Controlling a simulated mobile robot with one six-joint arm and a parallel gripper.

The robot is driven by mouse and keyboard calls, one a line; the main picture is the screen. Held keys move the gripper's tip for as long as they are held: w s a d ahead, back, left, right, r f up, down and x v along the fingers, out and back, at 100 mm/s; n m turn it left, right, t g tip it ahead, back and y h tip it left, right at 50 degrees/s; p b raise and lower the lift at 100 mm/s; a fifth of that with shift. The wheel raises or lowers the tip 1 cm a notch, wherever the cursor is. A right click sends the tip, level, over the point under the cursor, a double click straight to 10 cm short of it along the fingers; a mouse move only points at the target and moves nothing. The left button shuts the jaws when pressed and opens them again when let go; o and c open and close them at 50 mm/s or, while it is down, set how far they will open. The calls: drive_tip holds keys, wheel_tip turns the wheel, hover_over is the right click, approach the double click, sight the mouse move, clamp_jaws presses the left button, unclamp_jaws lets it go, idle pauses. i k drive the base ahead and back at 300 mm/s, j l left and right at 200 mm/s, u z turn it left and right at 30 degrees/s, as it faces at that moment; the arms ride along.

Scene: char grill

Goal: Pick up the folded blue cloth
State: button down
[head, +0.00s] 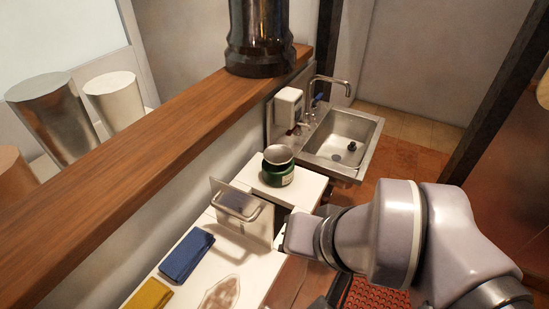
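The folded blue cloth (187,254) lies flat on the white counter (207,280) at the lower middle left of the head view. It is a thick, roughly rectangular bundle, and its whole top shows. My arm reaches in from the lower right, and its nearest visible part is to the right of the cloth, well apart from it. My gripper's fingers do not show in this view. Nothing is seen touching the blue cloth.
A yellow cloth (148,296) lies just below the blue one. A metal piece with a handle (240,212) stands up-right of it. A green jar (278,172) stands beyond, before the sink (340,138). A wooden ledge (150,150) runs along the left.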

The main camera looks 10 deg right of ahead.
sight(178, 265)
drive_tip(key=i+l+u, duration=0.2)
drive_tip(key=u, duration=0.2)
drive_tip(key=i+l+u, duration=0.15)
drive_tip(key=l+u, duration=0.2)
drive_tip(key=i+l+u, duration=0.1)
drive_tip(key=l+u, duration=0.3)
drive_tip(key=i+l+u, duration=0.1)
drive_tip(key=l+u, duration=0.3)
drive_tip(key=j, duration=0.15)
